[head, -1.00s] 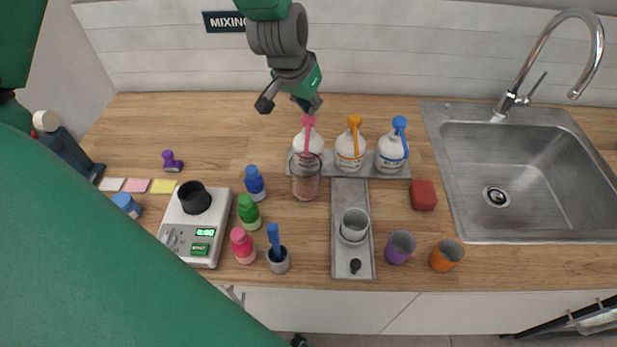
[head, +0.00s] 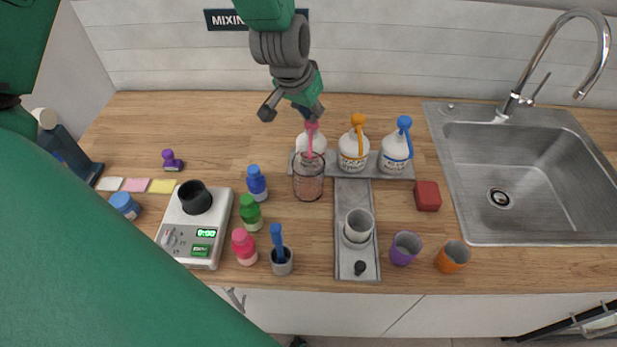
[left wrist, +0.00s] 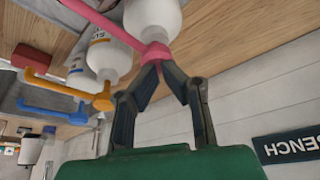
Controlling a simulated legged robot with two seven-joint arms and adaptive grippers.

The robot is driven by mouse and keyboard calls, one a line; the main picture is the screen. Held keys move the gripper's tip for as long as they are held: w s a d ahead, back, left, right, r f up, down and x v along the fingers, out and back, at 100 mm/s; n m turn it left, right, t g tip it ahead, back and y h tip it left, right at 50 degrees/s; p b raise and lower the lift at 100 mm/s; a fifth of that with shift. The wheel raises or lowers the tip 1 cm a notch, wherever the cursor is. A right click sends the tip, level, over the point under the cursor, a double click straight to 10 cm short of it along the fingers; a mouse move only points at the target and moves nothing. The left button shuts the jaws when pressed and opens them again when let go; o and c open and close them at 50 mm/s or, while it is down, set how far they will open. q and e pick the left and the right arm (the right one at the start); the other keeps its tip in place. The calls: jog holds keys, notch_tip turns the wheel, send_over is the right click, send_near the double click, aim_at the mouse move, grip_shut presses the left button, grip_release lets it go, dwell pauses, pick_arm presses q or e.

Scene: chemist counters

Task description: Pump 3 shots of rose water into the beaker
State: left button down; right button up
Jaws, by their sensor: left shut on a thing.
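The bottle with the pink pump (head: 311,144) is a white bottle at the left end of a grey rack; its label is hidden. My left gripper (head: 292,112) is above it, fingers pointing down. In the left wrist view its fingertips (left wrist: 160,72) are closed on the pink pump head (left wrist: 155,54). The pink spout points toward the clear glass beaker (head: 309,182), which stands upright in front of the bottle. The beaker shows a pinkish content; its exact level is unclear. My right gripper is out of view.
Bottles with orange (head: 354,150) and blue (head: 396,150) pumps stand to the right in the rack.

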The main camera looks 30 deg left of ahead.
pick_arm(q)
jog(key=shift+d+r+p, duration=0.1)
jog(key=shift+r+p, duration=1.9)
jog(key=shift+r, duration=0.3)
jog(key=shift+f, duration=0.1)
notch_tip(320, 180, up, 6)
